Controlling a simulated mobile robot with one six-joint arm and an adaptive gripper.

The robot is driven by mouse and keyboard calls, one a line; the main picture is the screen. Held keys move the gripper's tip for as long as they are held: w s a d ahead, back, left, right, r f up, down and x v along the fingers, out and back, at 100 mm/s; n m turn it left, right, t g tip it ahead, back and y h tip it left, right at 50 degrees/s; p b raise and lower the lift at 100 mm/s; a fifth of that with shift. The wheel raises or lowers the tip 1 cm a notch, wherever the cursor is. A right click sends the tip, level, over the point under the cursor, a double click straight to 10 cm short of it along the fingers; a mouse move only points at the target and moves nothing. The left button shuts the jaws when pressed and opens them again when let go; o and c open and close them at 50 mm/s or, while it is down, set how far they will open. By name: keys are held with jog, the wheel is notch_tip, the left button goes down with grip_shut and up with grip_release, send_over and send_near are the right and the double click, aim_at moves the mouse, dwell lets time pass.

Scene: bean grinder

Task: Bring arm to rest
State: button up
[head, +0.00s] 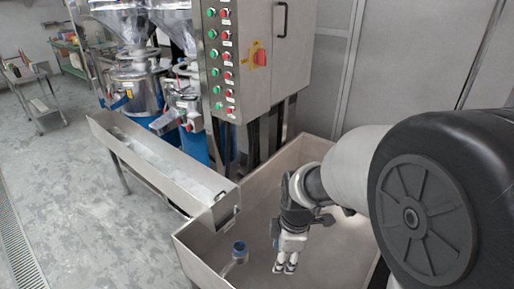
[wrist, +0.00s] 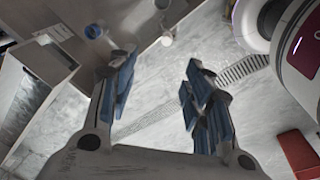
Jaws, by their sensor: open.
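My arm reaches in from the right of the head view, and my gripper (head: 285,267) hangs over the large steel bin (head: 192,262). In the wrist view my gripper (wrist: 159,62) has its two blue-padded fingers spread wide apart. Nothing is between them; grey floor shows behind the gap.
A small blue-topped item (head: 238,247) stands in the bin, left of my gripper. A steel trough (head: 160,165) slopes toward the bin. A control cabinet (head: 262,60) and grinding machines (head: 137,85) stand behind. Open floor (head: 75,190) lies left.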

jog(key=s+d+r+m+t, duration=0.1)
jog(key=s+d+r+m, duration=0.2)
jog(key=s+r+m, duration=0.4)
jog(key=s+d+r+m+t, duration=0.2)
jog(key=s+d+r+m, duration=0.2)
jog(key=s+r+m, duration=0.3)
jog(key=s+m, duration=0.3)
jog(key=s, duration=0.1)
jog(key=shift+s+d+r+m+h, duration=0.2)
jog(key=shift+r+m+h, duration=0.1)
jog(key=shift+r+h, duration=0.1)
